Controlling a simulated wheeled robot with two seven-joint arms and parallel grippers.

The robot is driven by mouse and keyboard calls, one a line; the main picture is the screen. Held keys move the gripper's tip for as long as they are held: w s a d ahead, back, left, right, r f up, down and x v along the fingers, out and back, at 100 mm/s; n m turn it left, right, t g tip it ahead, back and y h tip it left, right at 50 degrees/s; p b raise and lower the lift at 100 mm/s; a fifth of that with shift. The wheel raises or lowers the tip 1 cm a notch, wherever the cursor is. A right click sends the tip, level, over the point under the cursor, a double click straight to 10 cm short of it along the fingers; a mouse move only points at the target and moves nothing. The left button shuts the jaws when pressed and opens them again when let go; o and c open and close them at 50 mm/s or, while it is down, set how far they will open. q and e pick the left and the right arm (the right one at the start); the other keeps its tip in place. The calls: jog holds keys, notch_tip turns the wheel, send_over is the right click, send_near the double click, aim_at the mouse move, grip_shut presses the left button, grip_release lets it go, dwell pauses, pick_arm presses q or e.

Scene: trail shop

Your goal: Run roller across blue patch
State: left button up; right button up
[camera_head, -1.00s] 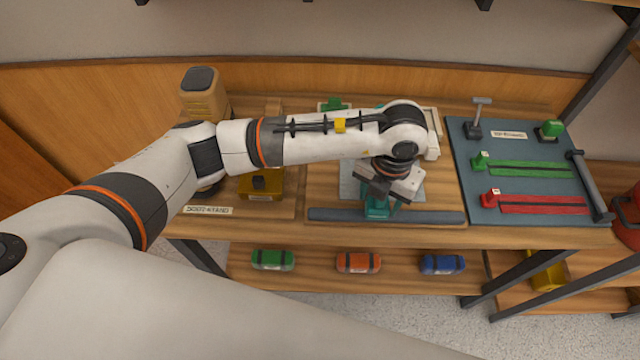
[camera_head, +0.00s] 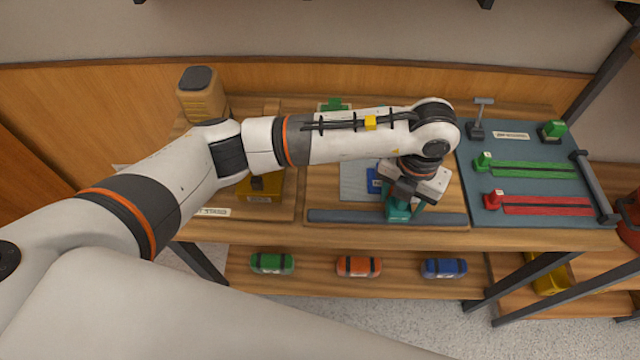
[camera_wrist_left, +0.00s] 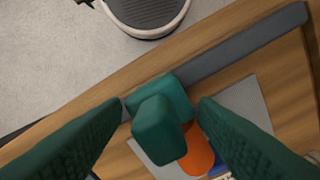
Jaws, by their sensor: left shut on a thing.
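My left gripper (camera_head: 402,207) points down over the grey mat (camera_head: 352,180) at the middle of the bench. In the left wrist view its dark green fingers are on both sides of a teal block (camera_wrist_left: 160,125), which I take to be the roller's handle. An orange rounded part (camera_wrist_left: 198,152) shows just beyond it, partly hidden. The blue patch (camera_head: 375,181) lies on the mat left of the gripper, partly covered by the arm. A little blue (camera_wrist_left: 226,150) also shows beside the orange part in the wrist view. Whether the roller touches the patch cannot be told. My right gripper is out of view.
A dark grey bar (camera_head: 340,216) runs along the bench's front edge. A blue-grey board (camera_head: 540,200) with green and red sliders is on the right. A yellow block (camera_head: 262,188) stands left. Green, orange and blue rolls (camera_head: 444,267) lie on the shelf below.

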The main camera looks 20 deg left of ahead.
pick_arm(q)
jog(key=shift+w+d+b, duration=0.2)
jog(key=shift+d+b, duration=0.15)
jog(key=shift+d, duration=0.4)
jog(key=shift+w+d+b, duration=0.25)
jog(key=shift+d+b, duration=0.05)
jog(key=shift+d, duration=0.5)
jog(key=shift+w+d+b, duration=0.2)
jog(key=shift+d+b, duration=0.15)
jog(key=shift+d, duration=0.4)
jog(key=shift+w+d+b, duration=0.15)
jog(key=shift+d+b, duration=0.25)
jog(key=shift+d, duration=0.1)
jog(key=shift+w+d+b, duration=0.3)
jog(key=shift+d+b, duration=0.15)
jog(key=shift+d, duration=0.5)
jog(key=shift+w+d+b, duration=0.25)
jog(key=shift+d+b, duration=0.15)
jog(key=shift+d, duration=0.75)
jog(key=shift+w+d+b, duration=0.2)
jog(key=shift+d+b, duration=0.2)
jog(key=o, duration=1.4)
jog(key=shift+r, duration=0.1)
